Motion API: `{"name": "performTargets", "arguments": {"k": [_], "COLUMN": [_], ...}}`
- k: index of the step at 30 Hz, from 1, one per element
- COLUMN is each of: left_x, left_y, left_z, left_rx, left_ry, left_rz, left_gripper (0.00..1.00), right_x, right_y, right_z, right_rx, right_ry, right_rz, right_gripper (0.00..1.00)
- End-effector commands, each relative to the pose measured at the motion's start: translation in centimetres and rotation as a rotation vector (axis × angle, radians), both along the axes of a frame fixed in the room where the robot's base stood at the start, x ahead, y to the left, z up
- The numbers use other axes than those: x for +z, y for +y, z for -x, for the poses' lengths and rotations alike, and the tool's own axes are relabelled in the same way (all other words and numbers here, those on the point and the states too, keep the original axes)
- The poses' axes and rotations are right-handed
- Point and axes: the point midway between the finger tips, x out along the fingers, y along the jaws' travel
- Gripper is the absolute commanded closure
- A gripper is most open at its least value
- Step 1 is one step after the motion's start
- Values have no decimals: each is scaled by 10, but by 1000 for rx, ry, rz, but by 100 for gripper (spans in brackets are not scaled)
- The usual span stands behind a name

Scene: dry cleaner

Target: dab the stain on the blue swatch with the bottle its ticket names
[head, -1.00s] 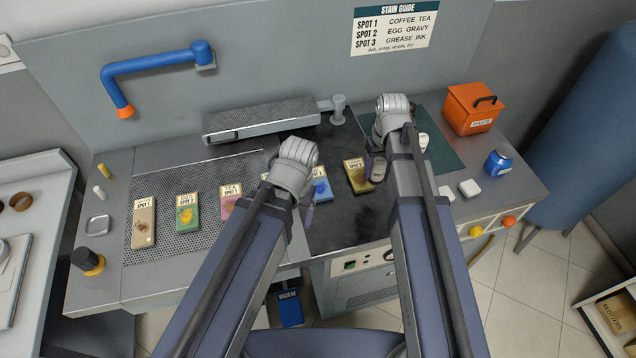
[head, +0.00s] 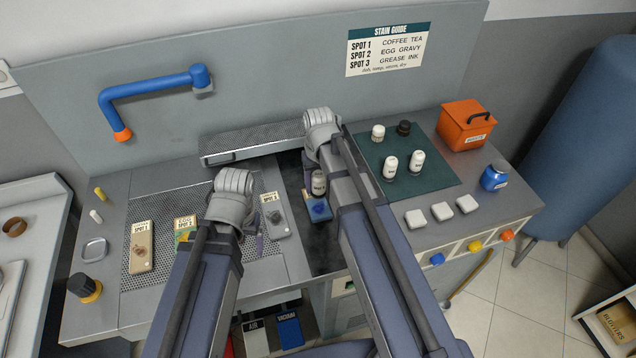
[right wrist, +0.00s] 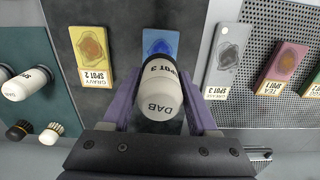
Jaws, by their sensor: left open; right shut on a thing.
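The blue swatch (head: 320,212) lies on the dark part of the counter with a dark blue stain; it also shows in the right wrist view (right wrist: 172,38). My right gripper (head: 314,180) is shut on a white bottle (right wrist: 158,100) marked SPOT 3 and DAB. The bottle (head: 319,184) is over the swatch's upper part in the head view. It hides the swatch's ticket in the wrist view, and I cannot tell whether it touches the swatch. My left gripper (head: 250,240) is open and empty over the perforated board, left of the swatch.
A grey swatch (head: 273,213) lies left of the blue one, and a gravy swatch (right wrist: 92,52) on its other side. Several bottles stand on the green mat (head: 440,182). White pads (head: 441,211) lie in front. The stain guide (head: 388,50) lists grease and ink under SPOT 3.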

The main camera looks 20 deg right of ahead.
Motion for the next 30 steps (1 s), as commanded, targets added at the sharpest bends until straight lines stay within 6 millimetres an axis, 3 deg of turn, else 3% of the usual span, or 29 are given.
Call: {"name": "performTargets", "arguments": {"k": [8,24,30], "left_x": [-7,-56,-61], "left_y": [0,0,0], "left_z": [0,0,0], "left_rx": [0,2,2], "left_ry": [0,0,0], "left_rz": [0,0,0], "left_gripper": [18,18,18], "right_x": [-7,-56,-61], "right_y": [0,0,0], "right_z": [0,0,0], "right_rx": [0,1,1], "right_ry": [0,0,0], "right_rz": [0,0,0], "right_gripper": [96,96,96]}}
